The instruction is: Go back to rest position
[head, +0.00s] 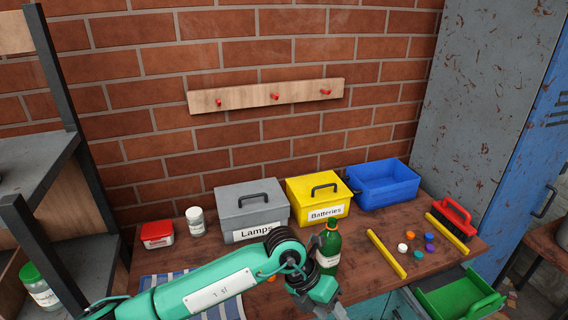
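My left arm reaches in from the lower left, over the front of the wooden table (365,285). Its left gripper (328,309) is at the bottom edge of the view, pointing down, with grey fingers partly cut off. I cannot tell whether the fingers are open or shut, and no held object shows. A green bottle (329,243) with a white label stands upright just behind the gripper, its lower part close to the wrist. My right gripper is not in view.
A grey Lamps box (235,205), a yellow Batteries box (304,190) and an open blue bin (384,188) line the wall. Yellow bars, coloured caps (402,248) and a red brush (455,215) lie right. A green bin (460,298) is at lower right. Shelving stands left.

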